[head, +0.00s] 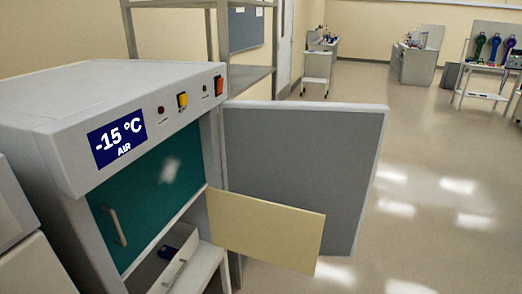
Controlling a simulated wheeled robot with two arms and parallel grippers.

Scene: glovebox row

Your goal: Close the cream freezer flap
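The cream freezer flap (265,230) stands open. It juts out to the right from the right side of the freezer opening, in front of the large grey outer door. The freezer (80,85) is a white-grey cabinet on the left, with a blue display reading -15 °C AIR (118,138). Below the display a teal flap (155,195) with a pale handle covers the upper part of the opening. Beneath it the lower compartment is uncovered and shows a white drawer (180,262) with a small dark blue thing in it. Neither of my grippers is in view.
The grey outer door (300,165) stands wide open to the right, behind the cream flap. A metal rack (250,78) stands behind the freezer. Another pale cabinet (22,240) is at the left edge. The floor (430,200) to the right is clear, with benches far back.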

